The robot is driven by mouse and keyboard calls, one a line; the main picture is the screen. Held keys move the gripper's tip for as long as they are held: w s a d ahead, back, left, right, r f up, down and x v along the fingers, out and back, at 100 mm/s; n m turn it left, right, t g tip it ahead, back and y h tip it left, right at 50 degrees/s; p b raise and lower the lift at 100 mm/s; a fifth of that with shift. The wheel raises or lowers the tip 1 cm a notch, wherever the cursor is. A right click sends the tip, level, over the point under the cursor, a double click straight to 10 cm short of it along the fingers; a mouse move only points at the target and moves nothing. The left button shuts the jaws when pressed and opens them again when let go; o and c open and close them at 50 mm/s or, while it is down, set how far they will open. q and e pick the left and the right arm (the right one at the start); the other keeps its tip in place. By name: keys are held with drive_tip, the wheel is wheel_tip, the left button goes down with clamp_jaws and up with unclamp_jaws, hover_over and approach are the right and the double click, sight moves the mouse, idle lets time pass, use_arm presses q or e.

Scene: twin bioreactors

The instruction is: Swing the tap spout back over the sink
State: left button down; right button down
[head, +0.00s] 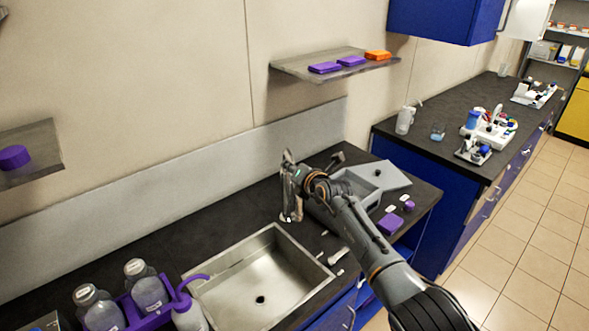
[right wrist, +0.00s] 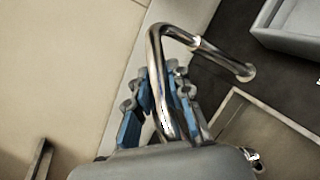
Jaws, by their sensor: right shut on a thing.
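The chrome tap (head: 291,211) stands on the dark counter behind the sink (head: 207,290), near the sink's back right corner. My right gripper (head: 290,172) reaches it from the right and is shut on the tap's pipe; in the right wrist view its blue-padded fingers (right wrist: 163,92) lie on either side of the pipe. The bent spout (right wrist: 222,55) runs off to the right there, its end over dark counter between the sink rim (right wrist: 265,115) and a grey tray. In the head view my gripper and arm hide most of the spout. My left gripper is not in view.
The grey tray (head: 397,179) and purple items (head: 390,224) stand right of the tap. Bottles in a purple rack (head: 150,318) and a purple-spouted wash bottle (head: 188,312) stand left of the sink. A shelf (head: 290,67) hangs above. The sink basin looks empty.

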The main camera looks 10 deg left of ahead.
drive_tip(key=shift+a+r, duration=0.1)
drive_tip(key=shift+r, duration=0.1)
drive_tip(key=c, duration=1.4)
unclamp_jaws()
drive_tip(key=shift+c, duration=0.2)
drive_tip(key=shift+o, duration=1.2)
drive_tip(key=shift+w+f, duration=0.1)
drive_tip(key=shift+f, duration=0.05)
drive_tip(key=v, duration=1.2)
